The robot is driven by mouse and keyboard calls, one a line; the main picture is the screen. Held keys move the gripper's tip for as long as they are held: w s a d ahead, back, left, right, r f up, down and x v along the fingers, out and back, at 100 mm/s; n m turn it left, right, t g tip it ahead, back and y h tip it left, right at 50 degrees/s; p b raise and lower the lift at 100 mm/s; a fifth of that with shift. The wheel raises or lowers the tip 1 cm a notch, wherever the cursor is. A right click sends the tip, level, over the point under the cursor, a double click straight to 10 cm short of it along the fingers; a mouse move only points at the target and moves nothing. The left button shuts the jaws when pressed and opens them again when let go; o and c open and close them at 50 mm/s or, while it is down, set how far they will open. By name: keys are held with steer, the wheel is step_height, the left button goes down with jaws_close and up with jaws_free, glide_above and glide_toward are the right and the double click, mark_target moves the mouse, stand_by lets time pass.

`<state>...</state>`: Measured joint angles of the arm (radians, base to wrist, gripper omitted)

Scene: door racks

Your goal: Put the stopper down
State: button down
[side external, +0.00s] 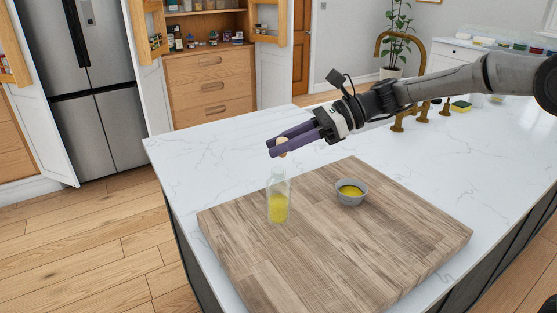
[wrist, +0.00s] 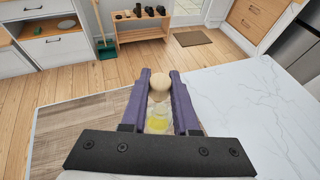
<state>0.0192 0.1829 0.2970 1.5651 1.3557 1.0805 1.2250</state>
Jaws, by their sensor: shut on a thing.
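My gripper (side external: 276,149) is shut on the stopper (side external: 282,147), a small round pale wooden piece, and holds it in the air above the board. The stopper also shows in the wrist view (wrist: 160,83), between the purple fingertips. A clear bottle (side external: 278,197) with yellow liquid stands upright on the wooden board, below the gripper, with its mouth open. In the wrist view part of the bottle (wrist: 158,121) shows between the fingers, beneath the stopper. The stopper is apart from the bottle.
The wooden board (side external: 350,255) lies on the white marble counter (side external: 215,150). A small grey bowl (side external: 351,193) with yellow liquid stands on the board to the right of the bottle. The board's front area is bare. A brass tap (side external: 400,120) and a sponge (side external: 461,106) are at the back right.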

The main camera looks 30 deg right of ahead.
steer(key=shift+w+a+f, duration=0.1)
steer(key=shift+w+f, duration=0.1)
steer(key=shift+f, duration=0.15)
steer(key=shift+w+f, duration=0.15)
steer(key=shift+f, duration=0.75)
steer(key=shift+w+f, duration=0.1)
steer(key=shift+f, duration=0.75)
steer(key=shift+f, duration=0.3)
steer(key=c, duration=0.7)
jaws_free()
steer(key=shift+r, duration=0.1)
steer(key=shift+r, duration=0.3)
steer(key=v, duration=1.2)
steer(key=shift+s+f, duration=0.1)
steer(key=shift+f, duration=0.05)
